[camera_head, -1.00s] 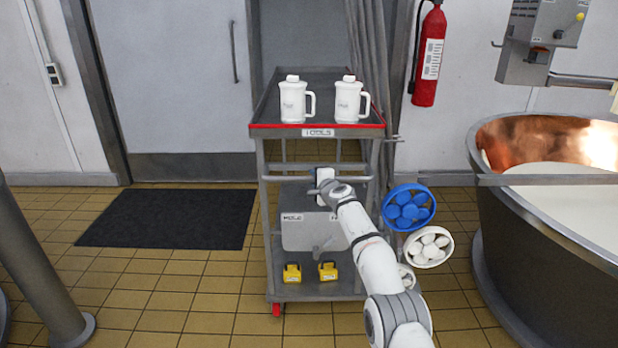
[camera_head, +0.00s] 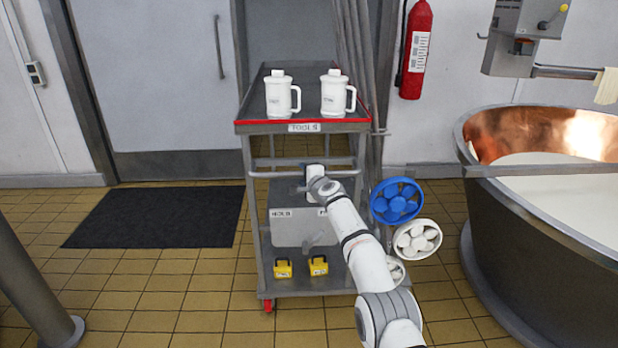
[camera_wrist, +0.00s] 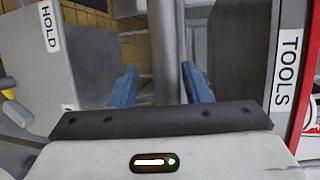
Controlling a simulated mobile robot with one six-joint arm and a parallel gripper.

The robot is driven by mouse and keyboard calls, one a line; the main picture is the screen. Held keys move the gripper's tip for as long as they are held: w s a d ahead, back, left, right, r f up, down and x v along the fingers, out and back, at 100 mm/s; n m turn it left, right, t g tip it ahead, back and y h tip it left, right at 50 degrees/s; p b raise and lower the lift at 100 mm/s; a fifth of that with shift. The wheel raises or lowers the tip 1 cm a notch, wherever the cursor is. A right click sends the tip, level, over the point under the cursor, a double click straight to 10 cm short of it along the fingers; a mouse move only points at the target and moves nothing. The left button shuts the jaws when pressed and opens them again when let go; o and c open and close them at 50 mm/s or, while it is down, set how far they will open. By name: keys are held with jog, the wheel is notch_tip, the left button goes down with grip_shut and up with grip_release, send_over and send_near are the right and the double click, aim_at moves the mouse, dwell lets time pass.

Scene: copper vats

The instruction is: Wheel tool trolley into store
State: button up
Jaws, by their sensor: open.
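The grey tool trolley (camera_head: 303,128) stands upright in front of a doorway, with a red-edged top tray labelled TOOLS. Two white lidded jugs (camera_head: 279,97) (camera_head: 334,97) stand on that tray. Its horizontal handle bar (camera_head: 345,173) faces me below the tray. My gripper (camera_head: 313,172) is at this bar, near its middle. In the wrist view, the open blue fingers (camera_wrist: 160,84) lie either side of the grey bar (camera_wrist: 167,40), with gaps showing. Below hangs a grey panel (camera_head: 296,236) labelled HOLD. Two yellow objects (camera_head: 283,268) (camera_head: 319,265) sit on the bottom shelf.
A strip curtain (camera_head: 355,60) hangs at the doorway's right side. A copper vat (camera_head: 540,230) stands right. A dark mat (camera_head: 155,217) lies left before a closed door (camera_head: 150,80). A post (camera_head: 35,285) stands at left.

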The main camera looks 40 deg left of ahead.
jog(key=shift+d+r+b, duration=0.2)
jog(key=shift+d+b, duration=0.1)
jog(key=shift+d, duration=0.05)
jog(key=shift+s+d+f+b, duration=0.15)
jog(key=shift+f+b, duration=0.15)
jog(key=shift+b, duration=0.7)
jog(key=b+v, duration=0.7)
jog(key=b, duration=0.1)
jog(key=shift+r, duration=0.15)
